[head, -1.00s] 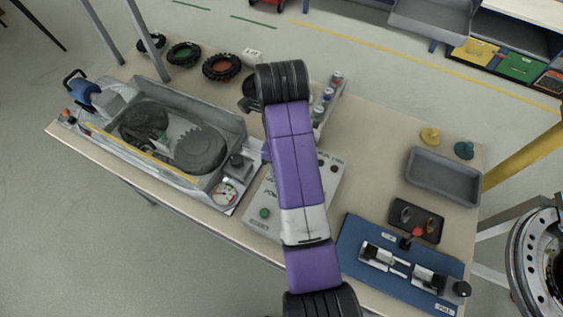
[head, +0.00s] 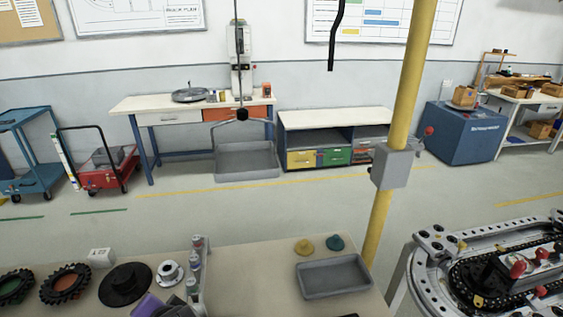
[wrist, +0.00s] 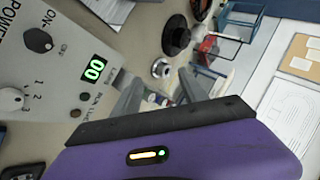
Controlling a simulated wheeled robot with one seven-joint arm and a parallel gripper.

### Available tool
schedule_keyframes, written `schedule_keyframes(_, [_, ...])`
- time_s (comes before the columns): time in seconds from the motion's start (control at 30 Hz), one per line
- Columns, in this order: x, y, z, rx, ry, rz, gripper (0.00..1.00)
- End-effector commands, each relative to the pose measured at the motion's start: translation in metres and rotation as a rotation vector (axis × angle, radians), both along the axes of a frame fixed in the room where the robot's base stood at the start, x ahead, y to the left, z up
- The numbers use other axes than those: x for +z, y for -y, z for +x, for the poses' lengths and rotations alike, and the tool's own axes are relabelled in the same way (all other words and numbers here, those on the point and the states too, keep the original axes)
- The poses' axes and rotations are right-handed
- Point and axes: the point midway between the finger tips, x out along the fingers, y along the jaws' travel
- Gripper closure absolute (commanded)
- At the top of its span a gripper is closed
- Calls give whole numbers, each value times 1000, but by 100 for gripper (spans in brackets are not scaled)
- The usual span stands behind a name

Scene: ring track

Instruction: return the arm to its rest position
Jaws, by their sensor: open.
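My gripper (wrist: 160,92) shows in the wrist view with its two grey fingers apart and nothing between them. It is above the worktable, beside a grey control panel (wrist: 50,65) with knobs and a green "00" display.
On the table (head: 245,270) lie a black hub disc (head: 126,287), a silver flanged part (head: 170,272), tyres (head: 65,285), a grey tray (head: 333,277) and two knobs. A yellow post (head: 403,120) and a ring track (head: 500,265) stand at right. Open floor lies beyond.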

Motion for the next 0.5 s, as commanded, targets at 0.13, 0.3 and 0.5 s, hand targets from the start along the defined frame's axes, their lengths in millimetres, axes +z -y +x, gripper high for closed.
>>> schedule_keyframes(0.13, [-18, 51, 4, 69, 251, 2, 49])
schedule_keyframes(0.3, [-26, 116, -4, 95, 509, -43, 49])
schedule_keyframes(0.5, [-27, 200, -33, 76, 755, -148, 49])
